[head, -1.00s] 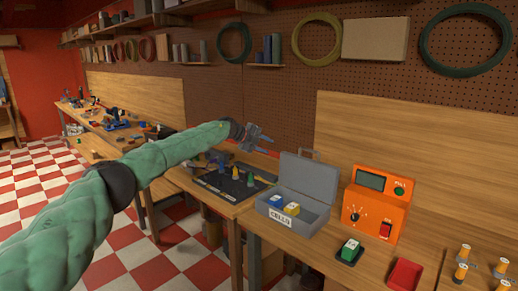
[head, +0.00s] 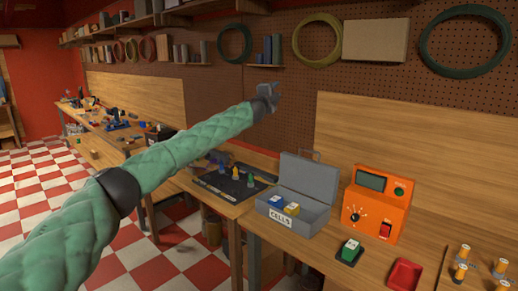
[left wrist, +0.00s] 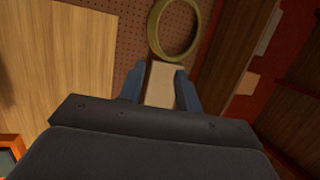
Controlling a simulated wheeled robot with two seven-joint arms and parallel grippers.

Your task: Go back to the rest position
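My left gripper (head: 274,91) is raised in front of the pegboard, above the workbench and the grey case, and touches nothing that I can see. In the left wrist view its two blue-grey fingers (left wrist: 160,78) stand apart. A tan cardboard box (left wrist: 163,88) shows behind the gap, with the olive cable coil (left wrist: 175,28) beyond it; nothing appears held. My right gripper is in neither view.
Below are a black mat (head: 229,184) with small coloured parts, an open grey case (head: 308,182) with cells, an orange meter (head: 374,207) and a red tray (head: 404,275). Shelves and coils line the wall. The air around the gripper looks clear.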

